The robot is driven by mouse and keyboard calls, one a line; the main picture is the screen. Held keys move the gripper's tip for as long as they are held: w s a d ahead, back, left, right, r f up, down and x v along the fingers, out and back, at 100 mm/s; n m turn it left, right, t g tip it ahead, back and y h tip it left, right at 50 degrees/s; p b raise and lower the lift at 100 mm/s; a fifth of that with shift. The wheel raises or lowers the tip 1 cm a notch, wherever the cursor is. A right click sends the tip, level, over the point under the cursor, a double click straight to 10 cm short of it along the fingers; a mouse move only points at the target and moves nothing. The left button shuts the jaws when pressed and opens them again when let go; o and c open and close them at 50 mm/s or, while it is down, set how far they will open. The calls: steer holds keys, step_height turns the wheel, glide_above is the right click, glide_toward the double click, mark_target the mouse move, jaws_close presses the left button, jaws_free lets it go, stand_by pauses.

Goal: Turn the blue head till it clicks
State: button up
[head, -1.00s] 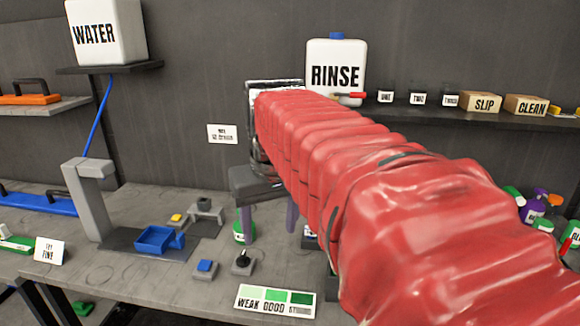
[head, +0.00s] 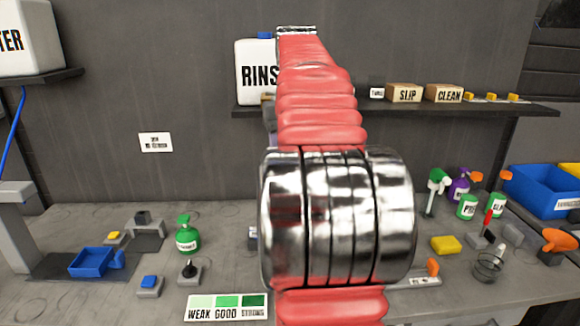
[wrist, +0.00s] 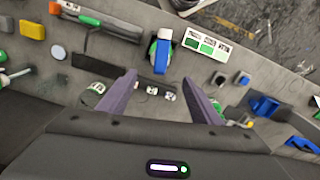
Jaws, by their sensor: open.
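In the wrist view a blue head (wrist: 161,57) shows as a long blue part on a white and green body (wrist: 166,36). It lies just beyond the fingertips of my gripper (wrist: 160,77), roughly in line with the gap between them. My gripper is open, its two purple-grey fingers apart with nothing gripped. Fingers and blue head look apart, though the distance in depth is hard to judge. In the head view my red-sleeved arm hides the blue head and my gripper.
A WEAK GOOD STRONG card (head: 227,307) lies at the bench front. A black knob (head: 190,269), blue button (head: 149,284) and blue tray (head: 95,261) are to its left. A green bottle (head: 187,237) stands behind. A yellow sponge (head: 446,245) and bottles are at right.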

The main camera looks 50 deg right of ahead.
step_height(320, 180, down, 14)
steer(key=shift+r, duration=0.1)
stand_by(1.0)
steer(key=shift+c, duration=0.4)
steer(key=c, duration=1.1)
steer(key=m, duration=0.4)
steer(key=shift+m, duration=2.3)
steer(key=o, duration=1.2)
